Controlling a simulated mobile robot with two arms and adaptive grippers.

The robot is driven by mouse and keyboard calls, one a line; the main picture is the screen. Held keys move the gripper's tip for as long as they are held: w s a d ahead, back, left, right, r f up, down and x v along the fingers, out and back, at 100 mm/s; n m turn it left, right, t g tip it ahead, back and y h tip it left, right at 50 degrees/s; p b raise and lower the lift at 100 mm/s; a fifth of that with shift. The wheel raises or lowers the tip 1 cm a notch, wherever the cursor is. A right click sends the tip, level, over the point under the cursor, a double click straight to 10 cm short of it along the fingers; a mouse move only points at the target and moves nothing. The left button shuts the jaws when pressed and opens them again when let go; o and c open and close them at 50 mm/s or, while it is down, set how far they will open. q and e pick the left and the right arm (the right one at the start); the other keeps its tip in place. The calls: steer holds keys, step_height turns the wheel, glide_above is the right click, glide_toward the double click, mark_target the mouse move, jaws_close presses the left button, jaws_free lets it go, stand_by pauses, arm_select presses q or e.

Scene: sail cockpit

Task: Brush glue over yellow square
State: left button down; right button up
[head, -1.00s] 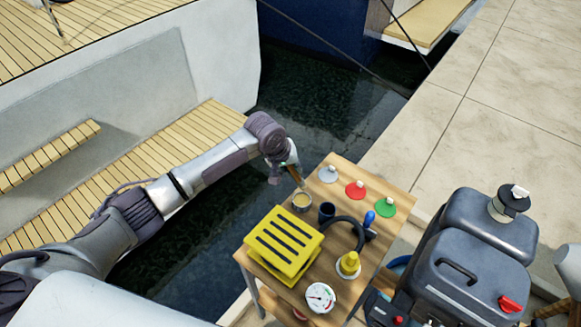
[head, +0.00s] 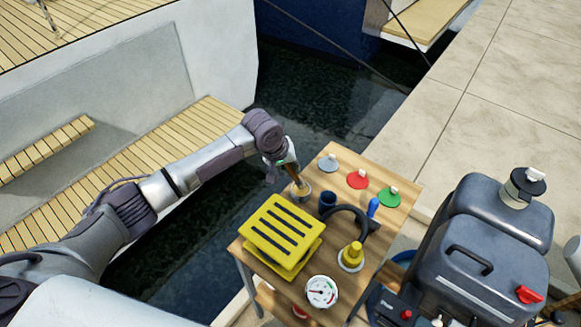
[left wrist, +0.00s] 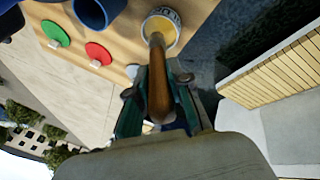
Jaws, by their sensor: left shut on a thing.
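My left gripper (head: 285,165) is shut on a brush (head: 295,179) with a brown wooden handle. In the left wrist view the brush (left wrist: 158,85) points away between the fingers, its far end in a glue pot (left wrist: 164,22) holding yellowish glue. The glue pot also shows in the head view (head: 301,190), at the table's left edge, with the brush tip at or in it. The bristles are hidden. The yellow slatted square (head: 281,235) lies on the table, nearer to me than the pot. My right gripper is not in view.
Dark water lies left of the table.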

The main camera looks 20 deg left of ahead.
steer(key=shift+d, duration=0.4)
arm_select(q)
steer(key=shift+f, duration=0.6)
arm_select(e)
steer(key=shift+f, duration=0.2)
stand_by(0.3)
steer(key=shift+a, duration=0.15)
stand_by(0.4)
arm_select(q)
steer(key=shift+s+f, duration=0.15)
steer(key=shift+f, duration=0.05)
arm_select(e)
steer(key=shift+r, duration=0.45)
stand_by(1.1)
arm_select(q)
steer(key=shift+p, duration=0.3)
step_height(320, 180, up, 2)
steer(key=shift+r+p, duration=0.1)
steer(key=shift+p, duration=1.1)
step_height(320, 180, up, 5)
steer(key=p, duration=0.5)
steer(key=shift+r+p, duration=0.1)
steer(key=shift+p, duration=0.25)
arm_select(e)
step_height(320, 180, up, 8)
